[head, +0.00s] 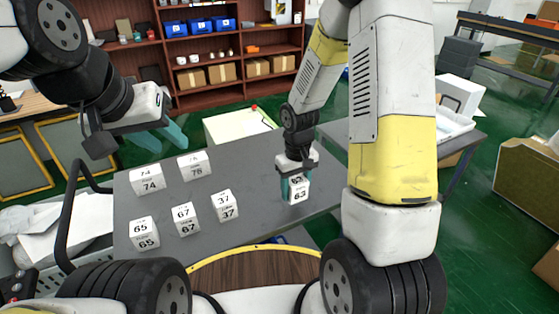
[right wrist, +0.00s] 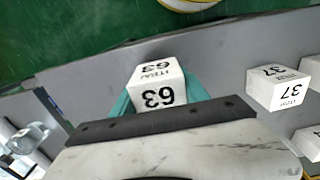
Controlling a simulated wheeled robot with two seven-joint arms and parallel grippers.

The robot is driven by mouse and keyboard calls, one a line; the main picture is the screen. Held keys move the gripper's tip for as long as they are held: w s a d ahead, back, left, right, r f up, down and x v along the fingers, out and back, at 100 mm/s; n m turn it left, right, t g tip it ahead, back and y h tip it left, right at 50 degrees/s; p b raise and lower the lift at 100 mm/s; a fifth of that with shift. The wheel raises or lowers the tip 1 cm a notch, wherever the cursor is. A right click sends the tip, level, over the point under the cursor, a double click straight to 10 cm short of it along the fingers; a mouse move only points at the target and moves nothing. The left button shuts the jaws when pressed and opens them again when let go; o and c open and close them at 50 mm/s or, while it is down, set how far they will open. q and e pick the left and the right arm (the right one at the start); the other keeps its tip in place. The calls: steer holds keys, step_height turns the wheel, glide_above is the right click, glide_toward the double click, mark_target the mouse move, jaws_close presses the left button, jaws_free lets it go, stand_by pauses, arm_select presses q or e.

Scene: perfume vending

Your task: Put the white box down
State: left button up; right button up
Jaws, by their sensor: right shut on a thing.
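A white box marked 63 (head: 299,190) is between the teal fingers of my right gripper (head: 296,186), at the right part of the grey table (head: 260,155). It also shows in the right wrist view (right wrist: 157,88), with a finger on each side. I cannot tell whether its underside touches the table. My left gripper (head: 172,130) is open and empty above the table's far left side.
Other white boxes stand on the table: 37 (head: 224,205), 67 (head: 185,220), 65 (head: 144,234), 74 (head: 147,180) and 78 (head: 194,166). Bare tabletop lies between box 37 and box 63. A shelf (head: 228,42) stands behind.

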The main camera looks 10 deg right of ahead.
steer(key=w+d, duration=0.1)
steer(key=w, duration=0.2)
steer(key=w+d, duration=0.1)
steer(key=w, duration=0.2)
steer(key=w+d+f, duration=0.1)
steer(key=w, duration=0.2)
steer(key=shift+w+d, duration=0.35)
steer(key=shift+d, duration=0.05)
steer(key=shift+f, duration=1.75)
steer(key=shift+f, duration=0.1)
steer(key=o, duration=1.4)
